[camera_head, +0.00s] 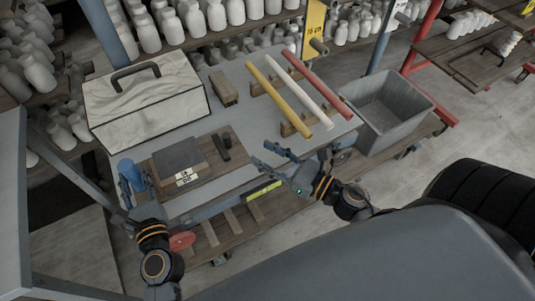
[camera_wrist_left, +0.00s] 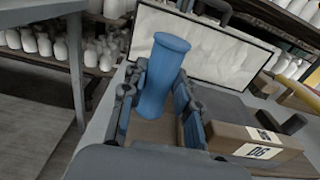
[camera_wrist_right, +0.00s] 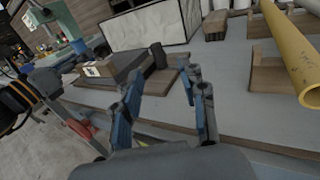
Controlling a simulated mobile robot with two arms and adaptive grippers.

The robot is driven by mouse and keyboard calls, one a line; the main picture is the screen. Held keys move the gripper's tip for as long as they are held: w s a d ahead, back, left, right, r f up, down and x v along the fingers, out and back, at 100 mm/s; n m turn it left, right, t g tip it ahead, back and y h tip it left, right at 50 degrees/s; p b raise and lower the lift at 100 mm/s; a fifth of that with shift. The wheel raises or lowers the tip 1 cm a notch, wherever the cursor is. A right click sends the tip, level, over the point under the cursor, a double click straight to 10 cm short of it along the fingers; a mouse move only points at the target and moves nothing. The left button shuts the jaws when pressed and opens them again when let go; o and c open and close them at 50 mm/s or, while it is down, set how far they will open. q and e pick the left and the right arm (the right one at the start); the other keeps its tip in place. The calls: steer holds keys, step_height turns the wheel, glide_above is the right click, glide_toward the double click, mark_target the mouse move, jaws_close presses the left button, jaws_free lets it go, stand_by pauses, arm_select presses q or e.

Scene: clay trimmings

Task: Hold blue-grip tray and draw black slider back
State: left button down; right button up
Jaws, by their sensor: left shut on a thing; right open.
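The tray is a brown wooden board (camera_head: 228,152) on the grey table, with a blue upright grip (camera_head: 126,168) at its left end. My right gripper (camera_head: 276,158) is open and empty, right of the tray, apart from the slider.
A white marbled case (camera_head: 150,105) with a dark handle stands behind the tray. Yellow (camera_head: 279,95), white and red tubes lie on wooden supports at the back right. A grey bin (camera_head: 390,110) is beyond the table's right end. Bare tabletop lies between tray and tubes.

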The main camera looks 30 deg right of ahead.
arm_select(q)
steer(key=shift+f, duration=0.15)
steer(key=c, duration=0.9)
jaws_free()
steer(key=shift+a, duration=0.1)
arm_select(e)
steer(key=shift+w, duration=0.1)
arm_select(q)
steer(key=shift+r, duration=0.2)
